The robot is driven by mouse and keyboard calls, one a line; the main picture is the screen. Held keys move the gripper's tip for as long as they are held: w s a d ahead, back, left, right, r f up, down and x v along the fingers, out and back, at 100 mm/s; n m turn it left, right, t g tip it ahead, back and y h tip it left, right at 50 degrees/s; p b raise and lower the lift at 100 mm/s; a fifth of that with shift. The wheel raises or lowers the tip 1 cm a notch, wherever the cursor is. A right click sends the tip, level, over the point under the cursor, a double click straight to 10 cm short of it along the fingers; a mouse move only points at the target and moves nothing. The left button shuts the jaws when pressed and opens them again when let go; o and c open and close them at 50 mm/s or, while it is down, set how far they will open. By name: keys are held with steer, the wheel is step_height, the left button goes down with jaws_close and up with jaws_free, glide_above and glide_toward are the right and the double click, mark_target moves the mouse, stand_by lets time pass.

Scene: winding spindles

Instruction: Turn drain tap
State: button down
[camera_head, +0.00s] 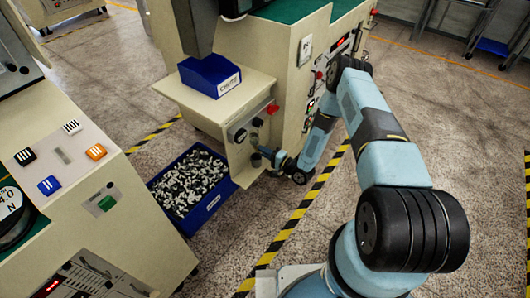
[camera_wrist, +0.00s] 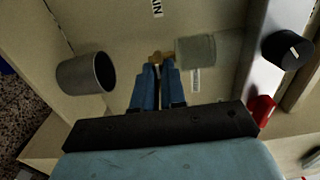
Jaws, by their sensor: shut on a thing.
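My gripper (camera_head: 265,153) reaches to the front panel of the cream machine, below its chute shelf. In the wrist view, my gripper (camera_wrist: 156,72) has its blue fingers closed together at the panel. A small brass-coloured piece (camera_wrist: 156,58), which looks like the drain tap's handle, shows between the fingertips. The rest of the tap is hidden by the fingers. A label (camera_wrist: 157,8) ending in "IN" is on the panel in line with it. In the head view the tap is too small to tell.
A grey cylinder (camera_wrist: 86,73) and a grey-green block (camera_wrist: 196,51) flank my fingers closely. A black knob (camera_wrist: 288,50) and a red part (camera_wrist: 261,110) are to the right. A blue bin of small parts (camera_head: 214,203) stands on the floor; a blue chute tray (camera_head: 211,76) sits above.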

steer(key=shift+f, duration=0.1)
steer(key=shift+n, duration=0.3)
steer(key=shift+s+f+n, duration=0.1)
steer(key=shift+s+n, duration=0.05)
steer(key=shift+n, duration=8.65)
steer(key=c, duration=1.5)
jaws_free()
